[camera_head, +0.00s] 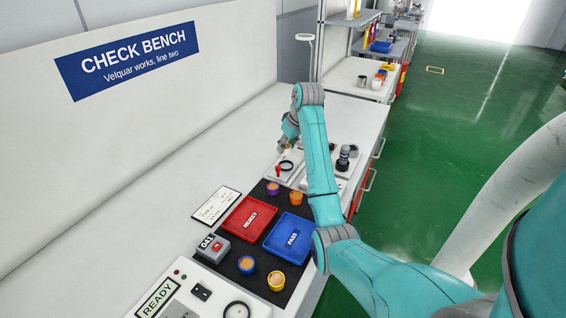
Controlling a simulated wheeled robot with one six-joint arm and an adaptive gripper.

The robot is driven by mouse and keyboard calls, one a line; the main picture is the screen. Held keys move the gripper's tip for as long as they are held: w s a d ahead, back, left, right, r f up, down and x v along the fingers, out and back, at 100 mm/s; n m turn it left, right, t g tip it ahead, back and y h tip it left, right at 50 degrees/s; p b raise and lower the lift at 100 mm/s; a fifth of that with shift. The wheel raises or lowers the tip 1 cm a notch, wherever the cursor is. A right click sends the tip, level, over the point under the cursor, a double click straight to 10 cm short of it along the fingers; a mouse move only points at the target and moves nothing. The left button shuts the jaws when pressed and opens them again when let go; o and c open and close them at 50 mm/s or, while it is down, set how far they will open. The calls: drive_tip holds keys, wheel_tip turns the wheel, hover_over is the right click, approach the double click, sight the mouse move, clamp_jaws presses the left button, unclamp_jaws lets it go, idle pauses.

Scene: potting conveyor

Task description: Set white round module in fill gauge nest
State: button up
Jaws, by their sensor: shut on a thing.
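My gripper (285,150) is over the far part of the white check bench, pointing down and partly turned away. It is shut on a small white round module (287,152), of which only a little shows at the fingertips. Just below and in front of it is a pale fixture plate with a dark ring (287,165), which may be the fill gauge nest. A red part (278,170) stands beside the ring. I cannot tell whether the module touches the fixture. My forearm hides the area right of the ring.
A red REJECT tray (229,235) and a blue PASS tray (275,245) lie on a black mat with several round orange-topped modules around them. A dark, upright gauge (343,158) stands right of my arm. A wall rises left of the bench (190,165).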

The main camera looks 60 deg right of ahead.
sight(288, 155)
drive_tip(key=shift+f, duration=2.95)
drive_tip(key=o, duration=1.1)
drive_tip(key=shift+f, duration=0.1)
drive_tip(key=shift+o, duration=0.2)
